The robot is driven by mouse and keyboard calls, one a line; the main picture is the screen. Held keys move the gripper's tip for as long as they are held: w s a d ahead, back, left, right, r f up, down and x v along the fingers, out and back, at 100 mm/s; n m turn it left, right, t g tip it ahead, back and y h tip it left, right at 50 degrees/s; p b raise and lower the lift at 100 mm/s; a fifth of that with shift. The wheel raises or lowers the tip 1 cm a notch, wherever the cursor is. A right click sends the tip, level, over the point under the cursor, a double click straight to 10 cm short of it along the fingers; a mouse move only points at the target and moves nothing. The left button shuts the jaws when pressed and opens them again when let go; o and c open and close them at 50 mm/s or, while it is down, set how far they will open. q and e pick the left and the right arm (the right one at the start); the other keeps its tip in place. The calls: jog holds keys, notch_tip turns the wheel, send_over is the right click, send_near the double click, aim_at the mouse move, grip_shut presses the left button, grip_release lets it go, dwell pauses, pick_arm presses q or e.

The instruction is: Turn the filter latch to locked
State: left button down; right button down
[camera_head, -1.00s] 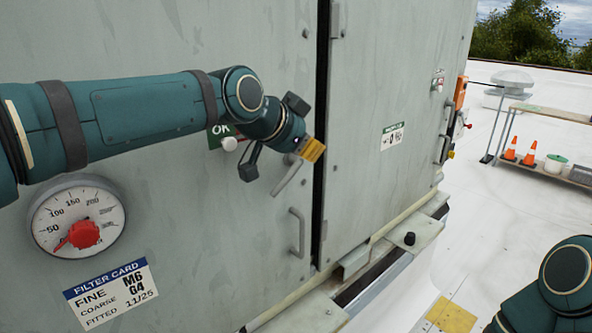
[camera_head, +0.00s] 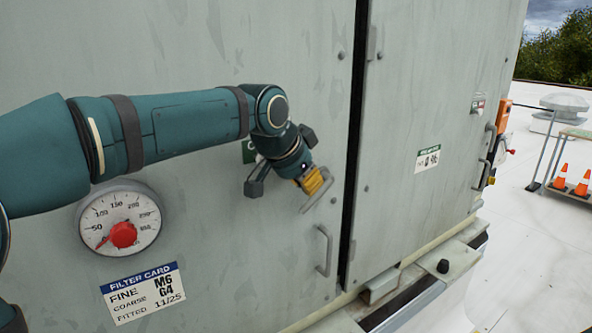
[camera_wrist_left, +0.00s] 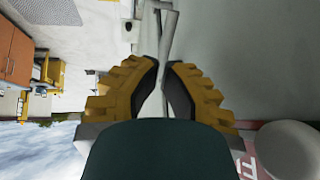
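The filter latch is a grey lever (camera_head: 322,197) on the left door, slanting from upper right to lower left. My left gripper (camera_head: 318,183), with yellow fingers, is at this lever. In the left wrist view the lever (camera_wrist_left: 168,28) passes between the two fingers of my left gripper (camera_wrist_left: 163,66). The fingers are close together on either side of it and look shut on it. The latch's pivot and the locked mark cannot be made out. A green sign (camera_head: 248,152) is mostly hidden behind the gripper. My right gripper is out of view.
A fixed door handle (camera_head: 324,251) lies just below the latch. A round gauge (camera_head: 120,222) and a filter card (camera_head: 143,292) are on the door at left. A dark gap separates this door from the right panel (camera_head: 430,110). A rounded grey knob (camera_wrist_left: 290,148) is near the gripper.

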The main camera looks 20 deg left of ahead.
aim_at(317, 198)
pick_arm(q)
jog(key=x, duration=0.5)
jog(key=shift+b, duration=0.3)
jog(key=shift+w+f, duration=0.1)
jog(key=shift+w, duration=0.05)
